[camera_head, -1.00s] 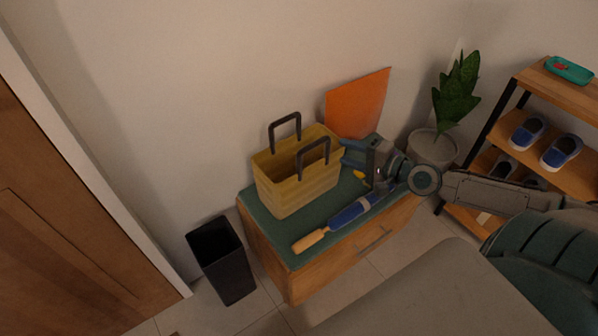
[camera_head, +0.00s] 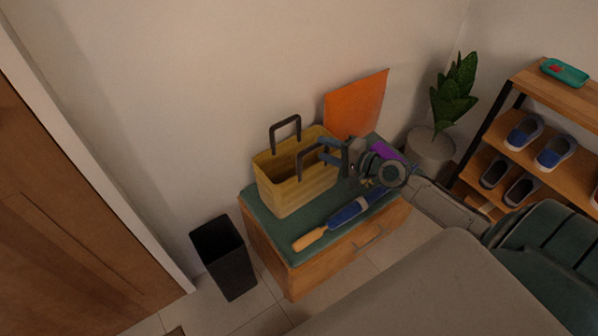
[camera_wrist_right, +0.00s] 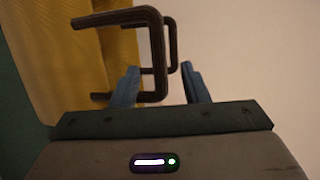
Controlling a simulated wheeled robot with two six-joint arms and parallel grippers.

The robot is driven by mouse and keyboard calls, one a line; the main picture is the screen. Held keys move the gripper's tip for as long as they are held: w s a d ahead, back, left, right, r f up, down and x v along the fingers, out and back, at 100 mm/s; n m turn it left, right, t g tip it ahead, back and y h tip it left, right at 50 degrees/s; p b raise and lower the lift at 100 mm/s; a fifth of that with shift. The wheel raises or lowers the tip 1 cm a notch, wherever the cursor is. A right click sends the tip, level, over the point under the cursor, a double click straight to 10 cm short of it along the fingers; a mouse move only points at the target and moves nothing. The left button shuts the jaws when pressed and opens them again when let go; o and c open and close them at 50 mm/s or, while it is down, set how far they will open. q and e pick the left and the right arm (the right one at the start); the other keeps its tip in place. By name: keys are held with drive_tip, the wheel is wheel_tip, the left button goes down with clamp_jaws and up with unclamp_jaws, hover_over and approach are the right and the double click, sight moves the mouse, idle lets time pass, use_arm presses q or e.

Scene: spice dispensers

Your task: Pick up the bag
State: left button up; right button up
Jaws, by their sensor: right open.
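The yellow bag (camera_head: 290,190) with two dark handles stands upright on the green top of a low wooden cabinet (camera_head: 270,255). My right gripper (camera_head: 332,156) is at the bag's right side, by the near handle (camera_head: 301,163). In the right wrist view, the blue fingers of my right gripper (camera_wrist_right: 161,80) are spread apart. The near handle (camera_wrist_right: 155,45) reaches into the space between them, and the yellow bag (camera_wrist_right: 65,60) lies to the left. I cannot tell whether a finger touches the handle. My left gripper is not in view.
A blue item with a wooden handle (camera_head: 345,215) lies in front of the bag. A purple item (camera_head: 383,151) is partly behind my right gripper. An orange panel (camera_head: 355,105) leans on the wall. A black bin (camera_head: 225,258), a potted plant (camera_head: 455,95) and a shoe rack (camera_head: 568,92) stand around.

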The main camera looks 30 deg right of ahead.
sight(318, 146)
drive_tip(key=x, duration=0.4)
drive_tip(key=shift+w, duration=0.15)
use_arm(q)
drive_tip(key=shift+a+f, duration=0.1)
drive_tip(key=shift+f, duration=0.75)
use_arm(e)
clamp_jaws()
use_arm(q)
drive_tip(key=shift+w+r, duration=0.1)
use_arm(e)
drive_tip(key=shift+r, duration=0.2)
